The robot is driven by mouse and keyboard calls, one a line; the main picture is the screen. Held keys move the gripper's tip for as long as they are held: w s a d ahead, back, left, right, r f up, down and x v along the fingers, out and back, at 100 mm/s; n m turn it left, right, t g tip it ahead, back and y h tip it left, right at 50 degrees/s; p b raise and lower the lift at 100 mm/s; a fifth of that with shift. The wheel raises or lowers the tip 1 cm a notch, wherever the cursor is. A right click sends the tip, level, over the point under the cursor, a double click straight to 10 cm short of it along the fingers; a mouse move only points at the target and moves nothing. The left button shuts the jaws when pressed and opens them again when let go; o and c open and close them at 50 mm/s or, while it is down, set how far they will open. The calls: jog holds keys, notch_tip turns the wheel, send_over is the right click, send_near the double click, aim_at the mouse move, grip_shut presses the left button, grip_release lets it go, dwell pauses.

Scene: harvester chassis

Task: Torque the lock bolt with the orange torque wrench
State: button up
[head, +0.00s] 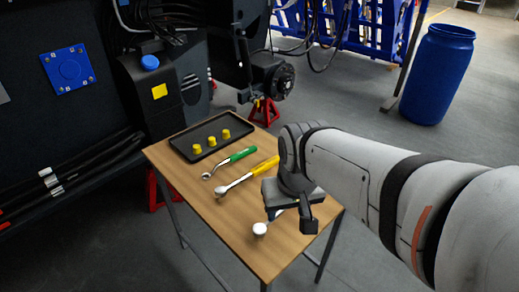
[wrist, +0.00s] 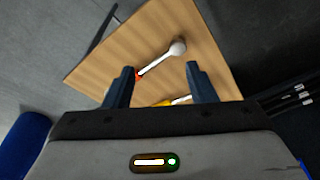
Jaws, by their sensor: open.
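The orange torque wrench lies on the wooden table (head: 200,190). In the head view only its round silver head (head: 260,229) shows clearly; my gripper (head: 290,216) hides most of the handle. In the wrist view the wrench's silver shaft (wrist: 157,64) and the start of its orange handle show, with the handle running behind the left finger. My gripper (wrist: 158,82) is open and empty, above the table, its fingers apart on either side of the view of the wrench. I cannot pick out the lock bolt for certain in either view.
A yellow-handled wrench (head: 248,178) and a green-handled wrench (head: 230,162) lie beside it. A dark tray (head: 187,152) holds three yellow caps. The dark chassis (head: 95,110) with a blue plate (head: 69,68) stands left. A blue barrel (head: 438,75) stands right.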

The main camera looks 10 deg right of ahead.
jog(key=w+d+f+m, duration=0.3)
jog(key=w+f, duration=0.1)
jog(key=w, duration=0.2)
jog(key=w+d+f+m+g, duration=0.1)
jog(key=w+d+f+m, duration=0.2)
jog(key=w+f+m, duration=0.1)
jog(key=w+d+f+m+g, duration=0.1)
jog(key=w+d+f+m, duration=0.2)
jog(key=w+f, duration=0.2)
jog(key=shift+w+d+f+m, duration=0.1)
jog(key=shift+w+f, duration=0.05)
jog(key=shift+w, duration=0.4)
jog(key=shift+w+d+f+m, duration=0.1)
jog(key=shift+w+d, duration=0.05)
jog(key=shift+w, duration=0.4)
jog(key=shift+w+d+f+m, duration=0.1)
jog(key=shift+w+f, duration=0.05)
jog(key=shift+w, duration=0.4)
jog(key=f, duration=0.7)
jog(key=shift+w+f, duration=0.35)
jog(key=shift+f, duration=0.05)
grip_shut()
